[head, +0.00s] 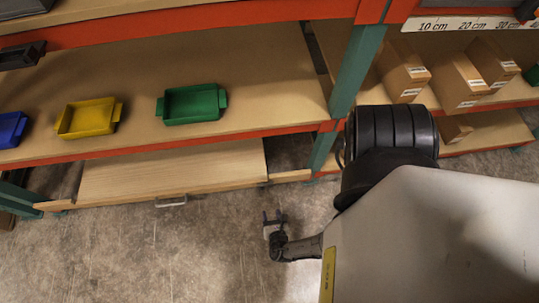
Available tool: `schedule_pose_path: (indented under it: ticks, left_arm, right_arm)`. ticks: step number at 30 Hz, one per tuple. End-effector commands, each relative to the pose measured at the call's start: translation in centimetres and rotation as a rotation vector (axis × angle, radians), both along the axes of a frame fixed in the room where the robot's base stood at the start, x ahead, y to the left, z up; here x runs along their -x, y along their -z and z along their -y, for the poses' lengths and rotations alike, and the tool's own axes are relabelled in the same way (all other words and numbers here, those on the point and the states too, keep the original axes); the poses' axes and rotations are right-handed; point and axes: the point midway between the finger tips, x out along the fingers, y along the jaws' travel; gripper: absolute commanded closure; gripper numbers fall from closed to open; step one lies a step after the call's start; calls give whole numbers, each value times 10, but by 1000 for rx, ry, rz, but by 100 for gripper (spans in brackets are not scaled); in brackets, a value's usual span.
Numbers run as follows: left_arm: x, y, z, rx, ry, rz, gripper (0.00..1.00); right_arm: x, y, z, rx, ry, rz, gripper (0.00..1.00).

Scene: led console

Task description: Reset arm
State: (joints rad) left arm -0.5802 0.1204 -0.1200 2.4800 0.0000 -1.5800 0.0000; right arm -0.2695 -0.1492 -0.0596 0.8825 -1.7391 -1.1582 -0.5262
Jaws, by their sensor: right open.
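My right gripper (273,215) is small in the lower middle of the head view, in front of the shelf rack and over the concrete floor. Its two dark fingers are apart, with nothing between them. My right arm comes in from the right and fills much of the lower right. My left gripper is not in view. No LED console can be made out.
A shelf (250,75) holds a green tray (192,103), a yellow tray (88,118) and a blue tray (10,130). A teal post (355,70) stands near my right arm. Cardboard boxes (455,80) sit at right. The floor (150,255) at lower left is clear.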

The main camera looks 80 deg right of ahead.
Motion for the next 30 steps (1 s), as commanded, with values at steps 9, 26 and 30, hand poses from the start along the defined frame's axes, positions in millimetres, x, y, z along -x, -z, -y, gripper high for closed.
schedule_pose_path:
  ticks: [9,26,30]
  left_arm:
    - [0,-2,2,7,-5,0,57]
    - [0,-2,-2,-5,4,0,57]
    - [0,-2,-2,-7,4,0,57]
  right_arm:
    - [2,-2,-5,1,0,0,51]
    - [2,-2,-5,-3,4,9,51]
    - [7,-5,-1,-20,77,97,51]
